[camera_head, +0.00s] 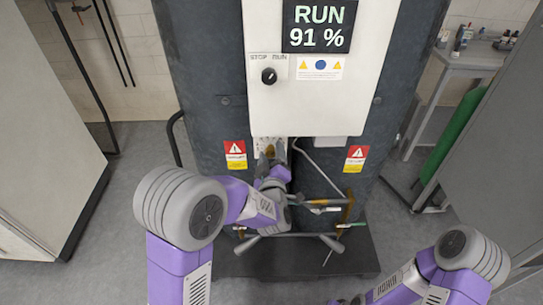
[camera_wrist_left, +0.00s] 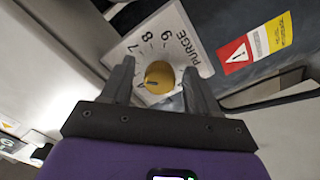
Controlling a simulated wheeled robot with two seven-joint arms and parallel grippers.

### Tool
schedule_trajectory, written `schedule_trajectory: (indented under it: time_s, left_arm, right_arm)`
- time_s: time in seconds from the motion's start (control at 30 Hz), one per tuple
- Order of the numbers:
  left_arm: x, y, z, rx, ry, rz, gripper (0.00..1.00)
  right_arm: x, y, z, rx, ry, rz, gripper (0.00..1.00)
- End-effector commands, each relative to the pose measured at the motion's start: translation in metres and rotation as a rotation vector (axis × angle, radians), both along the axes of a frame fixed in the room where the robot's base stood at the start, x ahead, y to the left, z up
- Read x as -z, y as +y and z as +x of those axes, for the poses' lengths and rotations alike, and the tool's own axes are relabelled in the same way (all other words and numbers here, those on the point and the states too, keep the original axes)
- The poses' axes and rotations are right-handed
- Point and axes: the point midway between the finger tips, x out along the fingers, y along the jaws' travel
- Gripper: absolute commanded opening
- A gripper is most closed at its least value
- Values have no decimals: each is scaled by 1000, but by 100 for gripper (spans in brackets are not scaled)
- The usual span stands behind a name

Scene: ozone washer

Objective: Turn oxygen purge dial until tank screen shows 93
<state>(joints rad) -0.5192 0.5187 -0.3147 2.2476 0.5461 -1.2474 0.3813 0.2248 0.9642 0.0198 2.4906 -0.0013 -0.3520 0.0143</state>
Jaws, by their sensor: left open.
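The tank screen (camera_head: 319,26) reads RUN 91 %. The brass purge dial (camera_wrist_left: 159,76) sits on a white plate (camera_wrist_left: 183,38) marked PURGE with numbers around it; a dark mark shows on the dial's face. My left gripper (camera_wrist_left: 159,68) is open, with one finger on each side of the dial in the left wrist view; I cannot tell whether they touch it. In the head view the gripper (camera_head: 270,156) reaches the plate below the white panel and hides much of the dial. My right arm is at the lower right; its gripper is out of view.
A black STOP/RUN knob (camera_head: 269,76) is on the white panel (camera_head: 345,105) above. Dark tanks with warning labels (camera_head: 235,154) stand at both sides. Pipes and valves (camera_head: 325,203) lie below and right of my left gripper. A green cylinder (camera_head: 450,135) stands at the right.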

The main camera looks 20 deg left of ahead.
Motion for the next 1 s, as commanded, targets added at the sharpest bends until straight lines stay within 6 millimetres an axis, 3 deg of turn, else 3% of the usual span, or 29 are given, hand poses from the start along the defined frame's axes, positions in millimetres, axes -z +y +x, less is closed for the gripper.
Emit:
schedule_trajectory:
  time_s: [0.17,0.53,1.0]
  left_arm:
    - [0,0,0,0,0,1,60]
    - [0,0,0,1,1,1,5]
    - [1,0,0,1,35,115,4]
  right_arm:
    - [0,0,0,0,0,0,0]
    - [0,0,0,0,0,0,0]
    - [1,0,0,0,0,0,0]
